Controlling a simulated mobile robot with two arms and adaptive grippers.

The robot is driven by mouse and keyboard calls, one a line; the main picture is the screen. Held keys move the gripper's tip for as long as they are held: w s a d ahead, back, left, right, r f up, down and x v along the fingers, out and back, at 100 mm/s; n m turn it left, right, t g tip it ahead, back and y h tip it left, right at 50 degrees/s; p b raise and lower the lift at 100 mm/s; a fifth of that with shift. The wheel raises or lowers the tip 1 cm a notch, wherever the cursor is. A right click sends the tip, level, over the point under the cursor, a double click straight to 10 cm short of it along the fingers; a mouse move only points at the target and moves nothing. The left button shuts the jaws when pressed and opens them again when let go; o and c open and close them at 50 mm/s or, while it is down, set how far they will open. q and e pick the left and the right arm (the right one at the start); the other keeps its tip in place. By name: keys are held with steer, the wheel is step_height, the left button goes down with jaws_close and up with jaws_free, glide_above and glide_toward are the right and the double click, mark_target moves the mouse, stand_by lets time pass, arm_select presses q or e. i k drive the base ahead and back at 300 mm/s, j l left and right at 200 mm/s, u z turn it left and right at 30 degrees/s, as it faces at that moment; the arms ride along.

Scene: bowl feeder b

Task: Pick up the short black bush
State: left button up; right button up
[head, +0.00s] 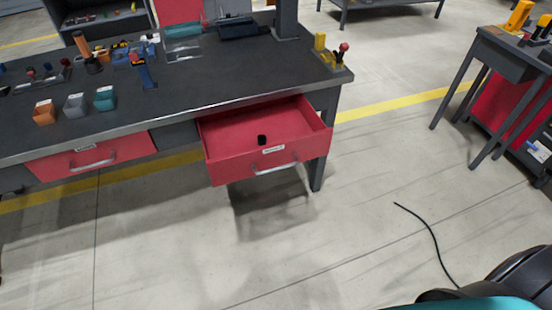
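A short black bush (262,140) sits inside the open red drawer (222,167) of the workbench, near the drawer's front wall. It looks like a small dark cylinder, too small to make out in detail. The drawer is pulled out, with a pale label and a metal handle on its front. Neither of my grippers shows in the head view, and nothing touches the bush.
The dark workbench top (200,85) holds orange, grey and teal bins, a blue tool (141,72) and other items. A closed red drawer (90,158) is at left. Floor before the open drawer is clear. A black cable (432,236) lies at right.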

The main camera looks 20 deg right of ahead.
mark_target(261, 139)
steer(key=i+l, duration=0.45)
steer(key=l, duration=0.25)
steer(key=i+l, duration=0.25)
steer(key=l+u, duration=0.05)
steer(key=l, duration=0.05)
